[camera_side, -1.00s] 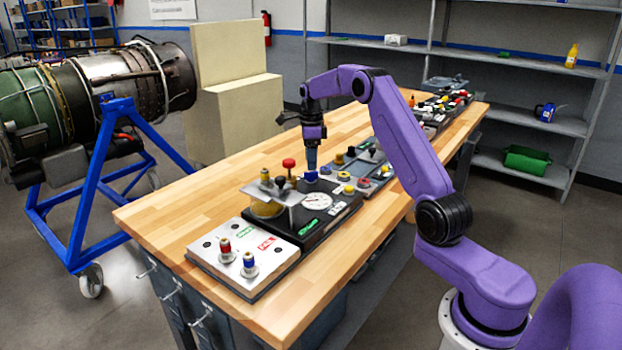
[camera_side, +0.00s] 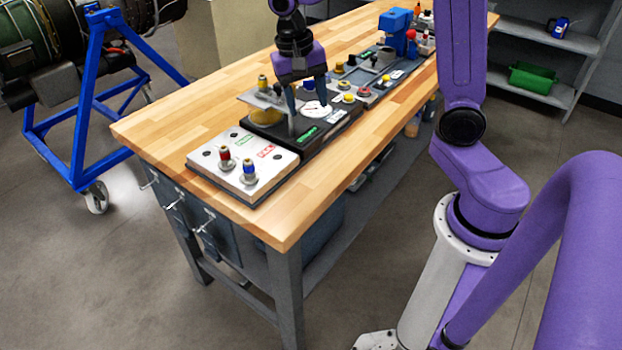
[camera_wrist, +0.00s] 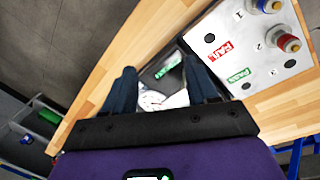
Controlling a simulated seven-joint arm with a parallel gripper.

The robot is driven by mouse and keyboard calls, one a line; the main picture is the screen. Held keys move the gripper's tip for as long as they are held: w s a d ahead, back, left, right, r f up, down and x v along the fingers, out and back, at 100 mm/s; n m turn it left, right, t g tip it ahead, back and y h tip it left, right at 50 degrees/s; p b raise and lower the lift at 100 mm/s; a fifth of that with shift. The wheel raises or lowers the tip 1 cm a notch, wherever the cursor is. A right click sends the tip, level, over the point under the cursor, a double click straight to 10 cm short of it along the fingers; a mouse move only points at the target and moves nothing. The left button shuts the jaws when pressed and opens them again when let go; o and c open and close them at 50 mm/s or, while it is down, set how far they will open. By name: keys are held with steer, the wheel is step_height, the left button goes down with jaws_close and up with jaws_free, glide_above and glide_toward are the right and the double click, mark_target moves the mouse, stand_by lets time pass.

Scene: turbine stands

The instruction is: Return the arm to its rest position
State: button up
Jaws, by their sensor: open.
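My gripper (camera_side: 307,108) is open and empty, its two dark blue fingers pointing down and spread apart. In the side view it hangs over the black gauge panel (camera_side: 300,132), in front of the white round gauge (camera_side: 317,108). In the wrist view my gripper (camera_wrist: 160,80) shows both fingers apart, with part of the panel and gauge between them. No object is between the fingers. How far the fingertips are above the panel is hard to tell.
A white board (camera_side: 232,166) with a red and a blue knob lies at the bench's near end. Several knobs and a blue block-shaped device (camera_side: 397,27) stand farther back. The bench top (camera_side: 155,125) is bare at left. A blue engine stand (camera_side: 92,120) is beyond.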

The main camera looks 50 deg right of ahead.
steer(key=s+a+f+n+y, duration=0.1)
steer(key=s+a+n, duration=0.1)
steer(key=s+n, duration=0.8)
steer(key=s+a+f+n+t+y, duration=0.1)
steer(key=s+a+n, duration=0.2)
steer(key=s+n, duration=0.6)
steer(key=s, duration=0.3)
steer(key=shift+s+f+n, duration=0.25)
steer(key=shift+s+n, duration=0.15)
